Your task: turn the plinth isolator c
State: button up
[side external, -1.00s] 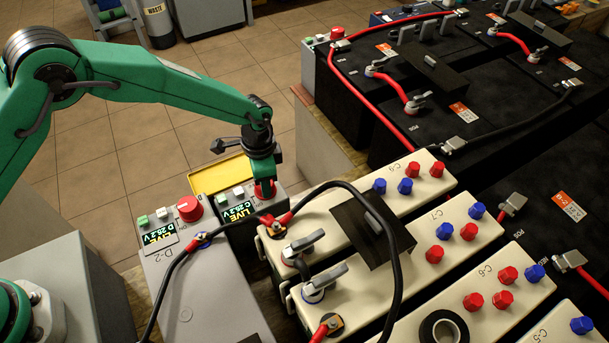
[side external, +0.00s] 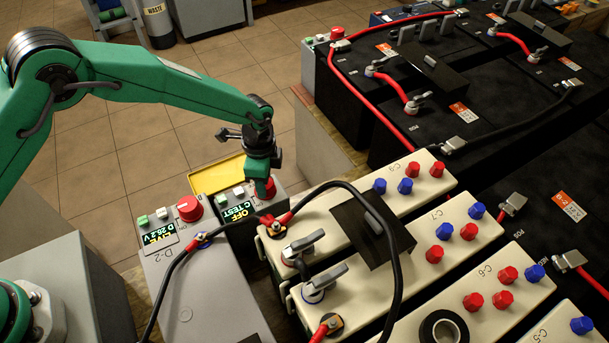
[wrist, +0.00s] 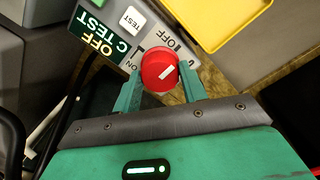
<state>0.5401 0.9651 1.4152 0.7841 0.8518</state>
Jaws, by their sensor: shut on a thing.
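The plinth isolator c is a red round knob (wrist: 159,70) with a white pointer line, on a grey box. In the wrist view its pointer lies towards the OFF side of the label. My gripper (wrist: 161,92) has its two green fingers shut on the knob, one on each side. In the side view my gripper (side external: 262,186) comes down from above onto the knob, which it partly hides. The box's display (side external: 238,211) reads OFF and C TEST; it also shows in the wrist view (wrist: 100,32).
A second grey box with a red knob (side external: 190,208) and a LIVE display stands just left. A yellow tray (side external: 218,175) lies behind. Cream battery cells (side external: 335,215) with black and red cables stand close on the right.

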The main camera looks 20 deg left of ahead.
jog(key=o, duration=1)
jog(key=shift+a, duration=0.1)
jog(key=shift+r, duration=0.1)
notch_tip(320, 180, up, 7)
jog(key=shift+w, duration=0.15)
jog(key=shift+r, duration=0.25)
